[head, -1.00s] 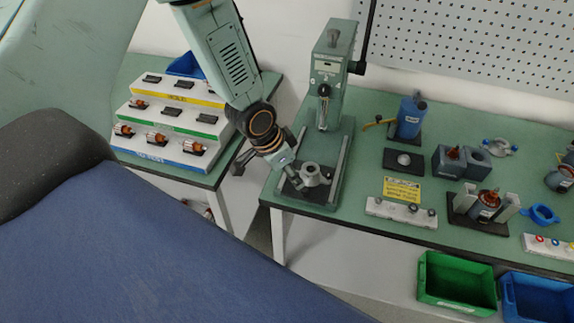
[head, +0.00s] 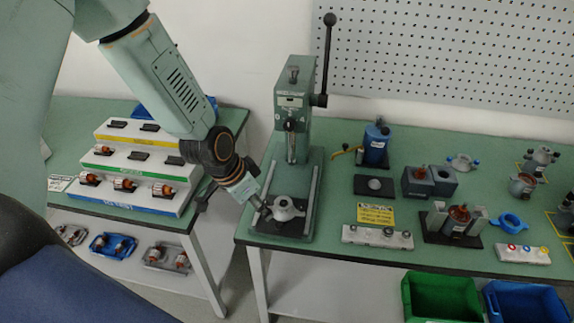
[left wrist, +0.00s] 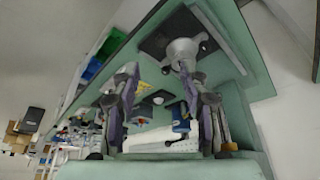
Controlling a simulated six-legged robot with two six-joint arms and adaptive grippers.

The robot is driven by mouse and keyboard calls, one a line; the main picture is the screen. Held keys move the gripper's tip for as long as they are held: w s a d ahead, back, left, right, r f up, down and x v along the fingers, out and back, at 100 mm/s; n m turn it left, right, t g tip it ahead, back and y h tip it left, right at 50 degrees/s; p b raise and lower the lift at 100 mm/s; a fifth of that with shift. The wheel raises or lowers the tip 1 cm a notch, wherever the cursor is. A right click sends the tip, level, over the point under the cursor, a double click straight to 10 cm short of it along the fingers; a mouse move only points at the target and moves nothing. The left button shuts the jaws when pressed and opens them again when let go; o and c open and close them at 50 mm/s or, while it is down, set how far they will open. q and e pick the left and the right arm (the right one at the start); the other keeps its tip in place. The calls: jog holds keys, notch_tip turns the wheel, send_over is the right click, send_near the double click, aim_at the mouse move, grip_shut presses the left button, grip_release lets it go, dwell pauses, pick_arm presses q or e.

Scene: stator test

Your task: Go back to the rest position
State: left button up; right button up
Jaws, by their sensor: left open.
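My left gripper (head: 262,212) reaches down from the upper left to the front left of the green press (head: 292,130). Its tip is beside a grey flanged holder (head: 286,209) on the press's dark base; I cannot tell from the head view whether they touch. In the left wrist view, the two fingers (left wrist: 155,90) stand apart with nothing held between them. The grey holder also shows there (left wrist: 183,50), near the right finger. My right gripper is not in view.
A stepped rack (head: 150,165) with several copper-wound parts stands on the left table. Right of the press, the green table (head: 330,235) carries blocks, fixtures and a blue bottle (head: 375,145). Green (head: 440,280) and blue (head: 525,290) bins sit below its front. The press lever (head: 327,60) stands upright.

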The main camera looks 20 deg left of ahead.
pick_arm(q)
jog(key=s+d+f+n+g+y+b, duration=0.1)
jog(key=s+d+f+n+g+b, duration=0.1)
jog(key=s+f+b, duration=0.7)
jog(key=s+d+f+n+g+y+b, duration=0.1)
jog(key=s+f+n+b, duration=0.3)
jog(key=s+f+b, duration=0.6)
jog(key=s+f, duration=0.8)
jog(key=f, duration=0.5)
jog(key=shift+d+g+b, duration=0.3)
jog(key=shift+d+g, duration=0.1)
jog(key=shift+s, duration=0.1)
